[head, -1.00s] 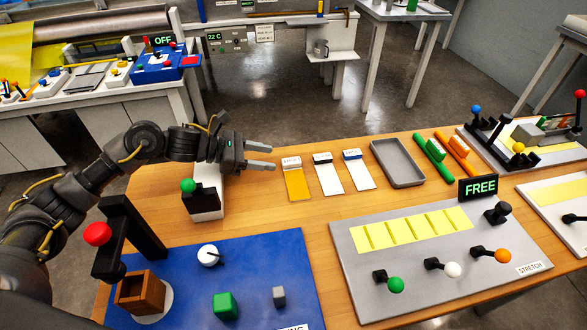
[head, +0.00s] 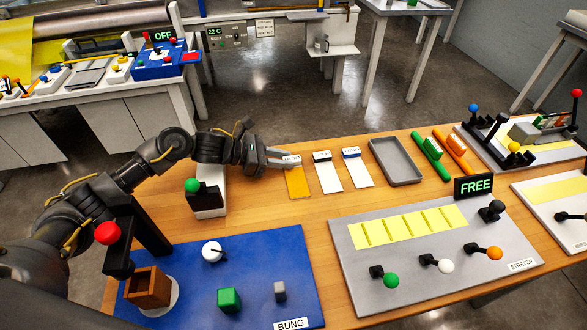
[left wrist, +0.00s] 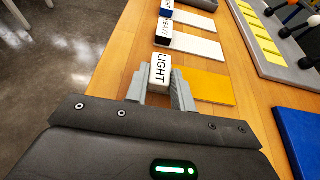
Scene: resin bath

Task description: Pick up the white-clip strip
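The white-clip strip is an amber strip (head: 298,184) with a white clip at its far end, lying on the wooden table. In the left wrist view the clip (left wrist: 160,72) reads LIGHT and the amber strip (left wrist: 208,86) runs off to the right. My left gripper (head: 282,161) is at the clip; in the left wrist view its fingers (left wrist: 160,84) stand on either side of the clip, and they look open. My right gripper is not in view.
To the right lie a black-clip strip (head: 328,176) marked HEAVY and a blue-clip strip (head: 358,172), then a grey tray (head: 397,180). A black stand with a green knob (head: 192,185) is left of the strip. A blue board (head: 255,262) and a grey stretch board (head: 350,270) are nearer.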

